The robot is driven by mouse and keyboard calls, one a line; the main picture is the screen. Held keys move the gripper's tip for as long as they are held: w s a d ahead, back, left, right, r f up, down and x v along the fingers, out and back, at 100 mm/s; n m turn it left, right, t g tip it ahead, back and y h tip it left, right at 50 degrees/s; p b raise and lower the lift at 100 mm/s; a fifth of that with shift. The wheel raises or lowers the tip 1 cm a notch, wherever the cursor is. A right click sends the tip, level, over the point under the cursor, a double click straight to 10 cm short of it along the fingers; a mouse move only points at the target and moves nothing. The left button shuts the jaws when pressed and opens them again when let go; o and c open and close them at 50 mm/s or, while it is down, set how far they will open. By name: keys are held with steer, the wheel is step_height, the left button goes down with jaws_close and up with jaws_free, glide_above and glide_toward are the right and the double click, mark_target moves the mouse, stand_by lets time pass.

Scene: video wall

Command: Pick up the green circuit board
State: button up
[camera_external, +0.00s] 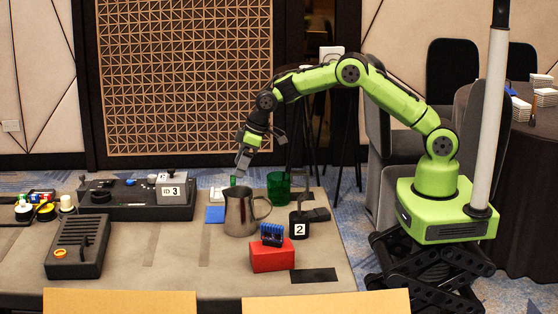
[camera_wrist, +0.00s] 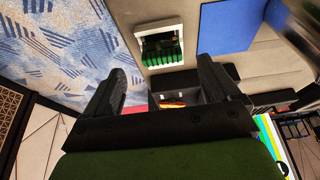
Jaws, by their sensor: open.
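The green circuit board (camera_wrist: 163,47) sits in a white-edged square holder (camera_wrist: 140,40) on the table, with a bright green row along one side in the wrist view. The holder (camera_external: 217,194) also shows in the external view, with a small green patch beside it under my gripper. My gripper (camera_external: 241,168) points down over this spot at the table's back edge. In the wrist view my gripper (camera_wrist: 166,78) has its two dark fingers spread with nothing between them, and the board is beyond their tips. The exact gap to the board cannot be told.
A blue square (camera_external: 215,214) lies flat in front of the holder. A metal pitcher (camera_external: 240,212) and a green cup (camera_external: 279,188) stand close to the right. A red block (camera_external: 272,257) is nearer the front. A black console (camera_external: 136,208) lies left; the table between is clear.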

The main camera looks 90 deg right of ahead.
mark_target(234, 178)
steer(key=b+x, duration=0.2)
steer(key=x, duration=0.4)
steer(key=shift+w+a+f, duration=0.1)
steer(key=shift+w+f, duration=0.05)
steer(key=shift+w, duration=0.15)
steer(key=shift+c, duration=0.3)
steer(key=c, duration=1)
